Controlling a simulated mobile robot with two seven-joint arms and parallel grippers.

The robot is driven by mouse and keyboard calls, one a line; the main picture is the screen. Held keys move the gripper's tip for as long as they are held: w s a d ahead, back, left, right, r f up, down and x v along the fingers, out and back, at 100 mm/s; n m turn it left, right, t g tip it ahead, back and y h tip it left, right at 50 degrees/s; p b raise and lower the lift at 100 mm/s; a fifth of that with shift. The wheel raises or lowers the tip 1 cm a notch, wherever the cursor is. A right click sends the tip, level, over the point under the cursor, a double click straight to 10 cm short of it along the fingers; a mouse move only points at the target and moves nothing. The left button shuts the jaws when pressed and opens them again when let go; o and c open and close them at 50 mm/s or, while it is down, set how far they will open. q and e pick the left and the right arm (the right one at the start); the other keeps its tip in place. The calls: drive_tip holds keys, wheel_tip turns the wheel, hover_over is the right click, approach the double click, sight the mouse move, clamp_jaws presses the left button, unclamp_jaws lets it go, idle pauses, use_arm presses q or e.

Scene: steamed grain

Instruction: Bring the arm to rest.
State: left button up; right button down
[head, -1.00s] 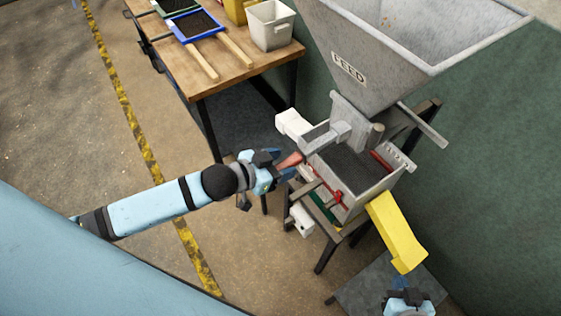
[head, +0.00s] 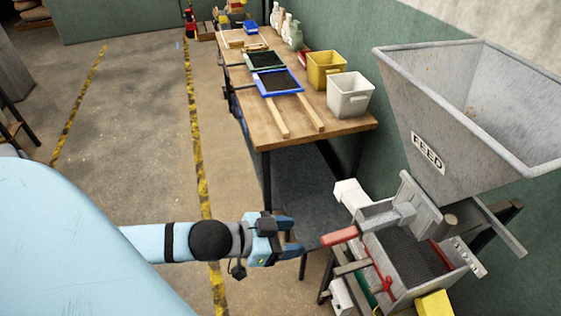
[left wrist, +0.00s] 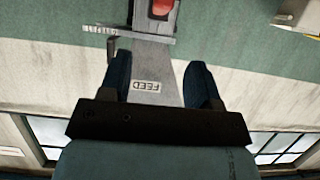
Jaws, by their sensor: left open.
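My left gripper (head: 292,240) is open and empty in the head view. Its fingers point right, toward the red handle (head: 340,236) on the feed machine, with a gap between them. In the left wrist view the two dark blue fingers (left wrist: 160,88) stand apart, with the machine's hopper and its FEED label (left wrist: 147,86) seen beyond them. The red handle end also shows at the top of the left wrist view (left wrist: 162,8). My right gripper is not in view.
The grey FEED hopper (head: 428,120) stands above the machine box at the right. A yellow chute (head: 435,304) is below it. The wooden table (head: 345,124) holds a white bin (head: 349,97), a yellow bin (head: 325,70) and framed trays (head: 279,83). Open floor lies at the left.

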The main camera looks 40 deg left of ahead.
use_arm(q)
drive_tip(key=shift+v, duration=1)
drive_tip(key=s+d+f+n+y, duration=0.1)
drive_tip(key=f+n+y, duration=0.1)
drive_tip(key=f, duration=0.8)
drive_tip(key=s+d+f+n+y, duration=0.1)
drive_tip(key=d+f+y, duration=0.1)
drive_tip(key=f, duration=0.9)
drive_tip(key=shift+s+d+n, duration=0.2)
drive_tip(key=shift+d+n, duration=0.05)
drive_tip(key=shift+n, duration=0.15)
drive_tip(key=shift+c, duration=1.4)
drive_tip(key=shift+a, duration=0.15)
